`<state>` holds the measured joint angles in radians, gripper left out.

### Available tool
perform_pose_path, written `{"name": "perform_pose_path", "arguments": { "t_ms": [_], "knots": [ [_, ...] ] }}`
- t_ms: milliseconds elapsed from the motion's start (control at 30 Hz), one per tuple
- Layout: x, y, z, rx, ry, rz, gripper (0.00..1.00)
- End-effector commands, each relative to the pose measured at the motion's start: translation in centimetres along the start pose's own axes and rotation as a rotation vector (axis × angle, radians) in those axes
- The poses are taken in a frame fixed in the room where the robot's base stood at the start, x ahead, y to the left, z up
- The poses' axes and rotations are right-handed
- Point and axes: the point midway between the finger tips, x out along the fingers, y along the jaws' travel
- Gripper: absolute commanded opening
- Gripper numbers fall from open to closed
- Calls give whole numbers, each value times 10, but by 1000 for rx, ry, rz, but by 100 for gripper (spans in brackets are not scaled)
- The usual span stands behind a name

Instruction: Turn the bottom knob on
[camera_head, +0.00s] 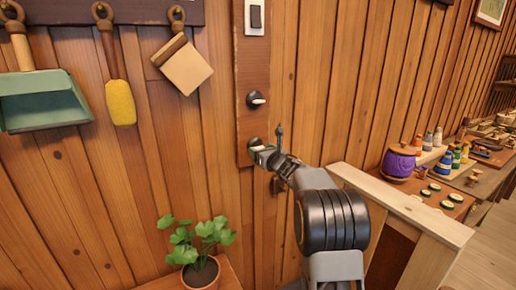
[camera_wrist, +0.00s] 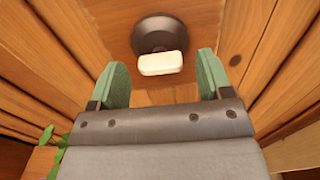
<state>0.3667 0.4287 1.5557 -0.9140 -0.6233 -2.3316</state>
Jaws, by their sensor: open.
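The bottom knob (camera_head: 254,142) is on a vertical wooden board on the wall, partly hidden by my gripper (camera_head: 264,154) in the head view. In the wrist view the knob has a round dark base (camera_wrist: 158,32) and a cream bar handle (camera_wrist: 160,64) lying roughly crosswise. My gripper (camera_wrist: 162,78) is open, its two green fingers standing apart on either side of the handle in that picture. Clear gaps show between handle and fingers. I cannot tell the depth left to the handle. The upper knob (camera_head: 257,99) has a similar dark base and pale handle.
A light switch (camera_head: 255,16) is at the board's top. A dustpan (camera_head: 40,98), yellow brush (camera_head: 121,101) and wooden block (camera_head: 186,68) hang left. A potted plant (camera_head: 201,262) stands below. A wooden cabinet (camera_head: 400,205) and a bench with a purple spool (camera_head: 399,162) are right.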

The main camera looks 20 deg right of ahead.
Motion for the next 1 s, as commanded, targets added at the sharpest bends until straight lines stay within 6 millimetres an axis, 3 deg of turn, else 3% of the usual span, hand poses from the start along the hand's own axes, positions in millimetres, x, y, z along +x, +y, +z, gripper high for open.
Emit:
{"name": "perform_pose_path", "arguments": {
  "t_ms": [200, 500, 1000],
  "knots": [
    [11, 0, 0, 0, 0, 0, 72],
    [12, 0, 0, 1, 0, 0, 71],
    [11, 0, 0, 1, 0, 0, 24]
  ]
}}
